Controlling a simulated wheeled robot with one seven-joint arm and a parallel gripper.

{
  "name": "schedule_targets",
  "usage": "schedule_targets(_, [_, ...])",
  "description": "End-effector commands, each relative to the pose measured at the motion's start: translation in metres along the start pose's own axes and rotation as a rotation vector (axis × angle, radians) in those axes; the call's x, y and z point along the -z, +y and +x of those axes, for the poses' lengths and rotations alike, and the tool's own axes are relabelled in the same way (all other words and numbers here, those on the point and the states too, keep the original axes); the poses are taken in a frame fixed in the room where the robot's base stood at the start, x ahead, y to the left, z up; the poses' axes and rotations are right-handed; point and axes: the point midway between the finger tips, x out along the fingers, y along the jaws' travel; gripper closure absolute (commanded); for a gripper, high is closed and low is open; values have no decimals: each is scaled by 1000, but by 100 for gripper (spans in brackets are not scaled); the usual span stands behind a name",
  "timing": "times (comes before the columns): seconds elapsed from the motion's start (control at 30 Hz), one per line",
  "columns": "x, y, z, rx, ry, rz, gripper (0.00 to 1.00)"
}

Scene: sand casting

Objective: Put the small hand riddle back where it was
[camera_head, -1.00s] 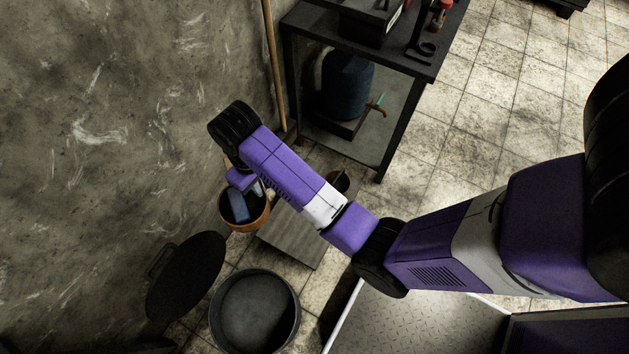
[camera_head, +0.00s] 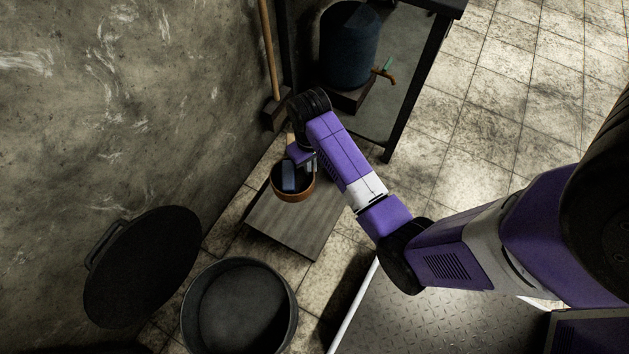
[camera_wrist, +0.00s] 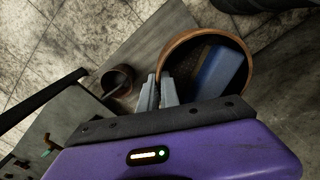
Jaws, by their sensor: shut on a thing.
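The small hand riddle, a round vessel with an orange-brown rim, shows in the head view (camera_head: 293,198) and in the wrist view (camera_wrist: 246,44). A dark blue block-like thing (camera_wrist: 218,70) lies inside it. My gripper (camera_wrist: 160,90) is shut on the riddle's rim, with one finger on each side; in the head view my wrist hides part of it. The riddle appears over the upper end of a grey wooden board (camera_head: 297,232) on the floor. I cannot tell whether it touches the board.
A small brown pot (camera_wrist: 118,80) stands beside the riddle in the wrist view. A table leg (camera_head: 405,115), a blue barrel (camera_head: 349,45) and a broom (camera_head: 268,50) stand above.

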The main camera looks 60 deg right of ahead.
Motion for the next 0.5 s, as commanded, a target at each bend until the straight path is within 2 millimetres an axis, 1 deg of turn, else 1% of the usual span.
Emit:
schedule_targets(0.03, [-3,8,26,0,-1,20,100])
schedule_targets(0.2, [-10,31,71,1,0,76,100])
schedule_targets(0.3, [-14,43,94,1,0,105,100])
schedule_targets(0.4, [-18,52,111,2,0,128,100])
schedule_targets(0.5, [-21,58,122,2,0,145,100])
